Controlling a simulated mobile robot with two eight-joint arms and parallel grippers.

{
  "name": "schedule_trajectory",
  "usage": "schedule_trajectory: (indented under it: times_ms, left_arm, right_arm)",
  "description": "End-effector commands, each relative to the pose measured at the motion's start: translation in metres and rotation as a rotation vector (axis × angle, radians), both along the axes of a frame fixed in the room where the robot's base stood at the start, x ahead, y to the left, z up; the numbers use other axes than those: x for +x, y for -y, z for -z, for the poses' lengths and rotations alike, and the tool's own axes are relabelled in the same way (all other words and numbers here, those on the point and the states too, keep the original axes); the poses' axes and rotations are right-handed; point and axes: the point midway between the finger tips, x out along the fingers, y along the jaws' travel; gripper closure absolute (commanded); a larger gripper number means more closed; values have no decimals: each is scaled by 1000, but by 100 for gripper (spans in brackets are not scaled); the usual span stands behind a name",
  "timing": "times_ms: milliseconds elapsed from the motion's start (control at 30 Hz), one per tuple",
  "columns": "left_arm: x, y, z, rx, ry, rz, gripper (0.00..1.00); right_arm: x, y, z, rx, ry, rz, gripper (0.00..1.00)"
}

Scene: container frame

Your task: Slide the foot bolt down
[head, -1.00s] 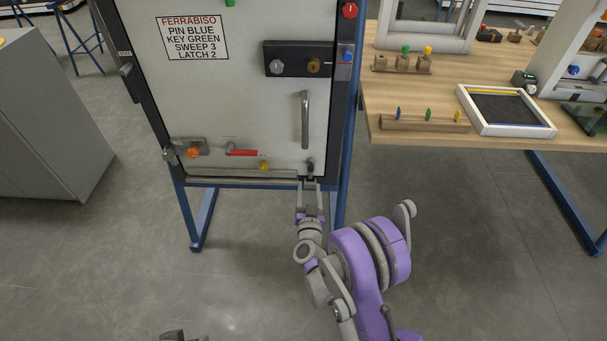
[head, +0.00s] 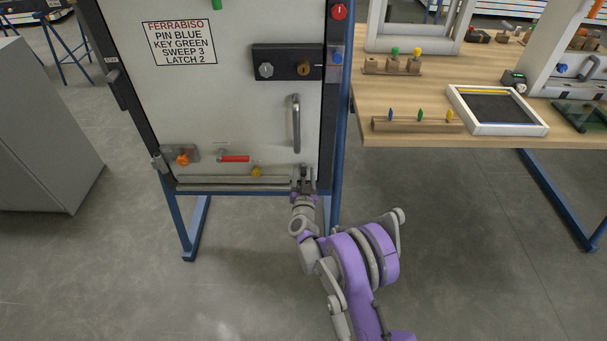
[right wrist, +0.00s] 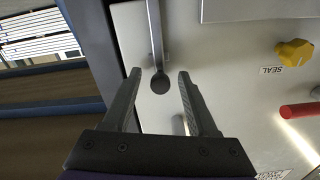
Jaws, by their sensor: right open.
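The foot bolt (right wrist: 157,35) is a grey rod with a dark round knob (right wrist: 160,84), low on the right side of the pale door (head: 225,110). In the right wrist view the knob sits between the fingertips of my right gripper (right wrist: 158,80), with a gap on each side. The gripper is open and holds nothing. In the head view my right gripper (head: 303,182) is at the door's lower right corner, its fingers pointing at the door and largely covering the bolt. My left gripper is not in view.
A vertical grey handle (head: 296,124) is above the bolt. A yellow knob (head: 256,171), red bar (head: 235,158) and orange knob (head: 182,160) are to the left. A blue frame post (head: 339,130) stands close on the right, before a wooden workbench (head: 420,140).

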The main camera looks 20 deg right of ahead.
Motion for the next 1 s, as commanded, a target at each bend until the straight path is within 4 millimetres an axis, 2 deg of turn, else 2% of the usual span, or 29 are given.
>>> schedule_trajectory:
  times_ms: [200, 533, 1000]
  left_arm:
    - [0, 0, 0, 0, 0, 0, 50]
    - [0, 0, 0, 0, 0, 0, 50]
    - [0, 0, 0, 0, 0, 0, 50]
  right_arm:
    - [0, 0, 0, 0, 0, 0, 41]
    - [0, 0, 0, 0, 0, -1, 100]
    - [0, 0, 0, 0, 0, -1, 100]
